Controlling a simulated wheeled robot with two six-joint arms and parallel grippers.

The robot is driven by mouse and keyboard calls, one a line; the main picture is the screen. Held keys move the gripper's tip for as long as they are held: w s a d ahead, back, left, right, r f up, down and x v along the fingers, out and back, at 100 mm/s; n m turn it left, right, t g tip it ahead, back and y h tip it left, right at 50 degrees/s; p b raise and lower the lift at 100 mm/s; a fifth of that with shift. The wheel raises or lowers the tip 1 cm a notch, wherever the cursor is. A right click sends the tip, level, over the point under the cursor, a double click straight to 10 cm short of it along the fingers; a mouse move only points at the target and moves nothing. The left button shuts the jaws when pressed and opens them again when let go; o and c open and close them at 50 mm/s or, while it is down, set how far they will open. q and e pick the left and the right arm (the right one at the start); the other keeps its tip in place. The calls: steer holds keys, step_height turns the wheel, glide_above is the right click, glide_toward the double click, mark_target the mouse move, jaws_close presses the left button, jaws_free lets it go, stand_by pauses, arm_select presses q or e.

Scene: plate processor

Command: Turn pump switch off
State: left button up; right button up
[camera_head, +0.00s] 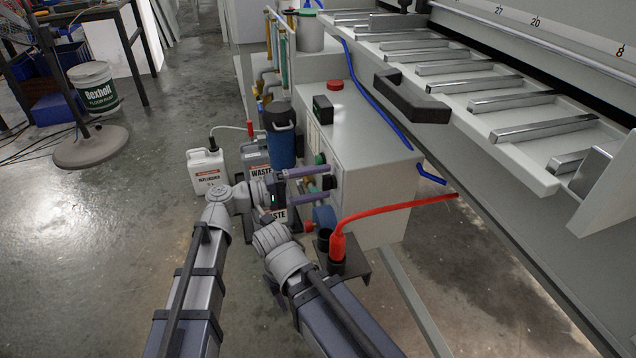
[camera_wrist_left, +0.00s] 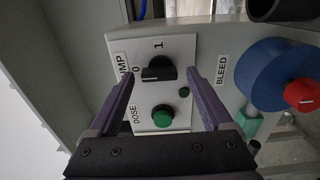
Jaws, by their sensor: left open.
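The pump switch (camera_wrist_left: 158,73) is a black rotary knob on a white plate, with 0 to its left and 1 above it. Its bar lies sideways in the left wrist view, and its white mark points left, toward the 0 side. My left gripper (camera_head: 325,182) is open at the front of the grey control box (camera_head: 365,150). In the left wrist view its two purple fingers (camera_wrist_left: 158,88) stand on either side of the knob with gaps on both sides. Nothing is held. The knob is hard to make out in the head view.
A green dose button (camera_wrist_left: 162,116) sits just below the knob. A blue round part with a red centre (camera_wrist_left: 302,95) is to the right. White (camera_head: 206,170) and grey waste containers stand on the floor behind my left arm.

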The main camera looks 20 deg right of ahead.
arm_select(q)
steer(key=a, duration=0.7)
steer(key=shift+s+a, duration=0.15)
steer(key=shift+a, duration=0.25)
